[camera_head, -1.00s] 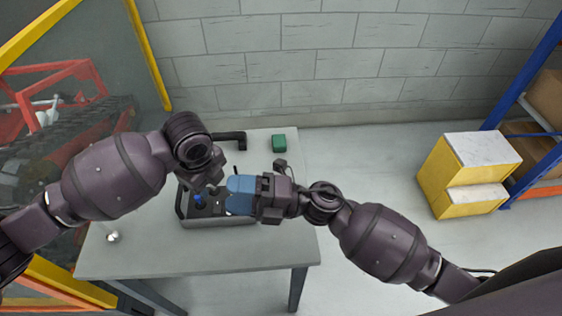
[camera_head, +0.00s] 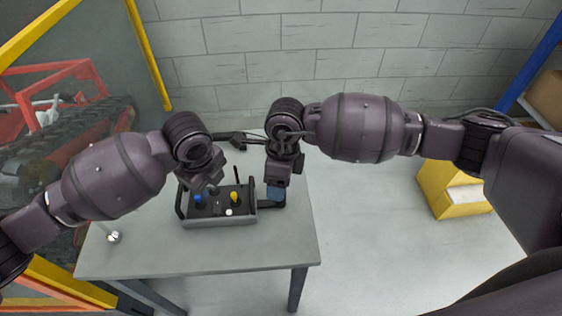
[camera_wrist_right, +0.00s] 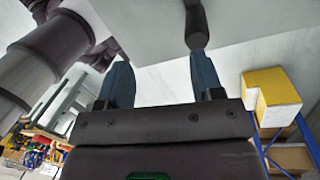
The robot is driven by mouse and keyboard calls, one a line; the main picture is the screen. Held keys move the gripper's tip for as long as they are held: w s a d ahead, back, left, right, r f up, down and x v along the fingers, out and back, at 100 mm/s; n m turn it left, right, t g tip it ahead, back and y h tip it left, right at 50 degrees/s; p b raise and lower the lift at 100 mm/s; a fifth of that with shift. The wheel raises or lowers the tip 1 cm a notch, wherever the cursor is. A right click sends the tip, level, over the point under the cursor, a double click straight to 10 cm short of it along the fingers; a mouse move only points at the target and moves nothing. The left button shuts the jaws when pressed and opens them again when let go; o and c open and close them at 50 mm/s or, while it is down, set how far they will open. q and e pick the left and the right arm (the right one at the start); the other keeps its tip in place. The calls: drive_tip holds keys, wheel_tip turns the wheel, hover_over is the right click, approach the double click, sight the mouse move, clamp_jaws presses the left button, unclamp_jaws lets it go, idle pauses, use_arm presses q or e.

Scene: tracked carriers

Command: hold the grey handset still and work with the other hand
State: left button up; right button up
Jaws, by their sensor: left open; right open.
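The grey handset (camera_head: 218,219) lies on the table, with a blue stick (camera_head: 198,199) and a yellow stick (camera_head: 235,196) on its dark top and a white knob (camera_head: 229,212) near the front. My left gripper (camera_head: 211,189) is over its back left part, open; whether it touches the handset is hidden. My right gripper (camera_head: 276,194) is just right of the handset, open, its blue fingers pointing down. In the right wrist view the two blue fingers (camera_wrist_right: 158,82) stand apart with nothing between them; a dark rounded bar shows beyond the right finger.
The grey table (camera_head: 150,262) has free room in front of the handset. A black piece (camera_head: 268,202) lies at the handset's right end. A yellow and white block (camera_head: 448,196) stands on the floor at right. A silver knob (camera_head: 113,237) is at the table's left.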

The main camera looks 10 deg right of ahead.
drive_tip(key=w+r, duration=0.1)
drive_tip(key=w+d+t+h, duration=0.1)
drive_tip(key=shift+w+r, duration=0.3)
drive_tip(key=shift+r, duration=0.1)
drive_tip(key=shift+w+d+r, duration=0.1)
drive_tip(key=shift+w+r, duration=0.05)
drive_tip(key=shift+w, duration=0.15)
wheel_tip(320, 180, down, 11)
drive_tip(key=shift+r, duration=0.2)
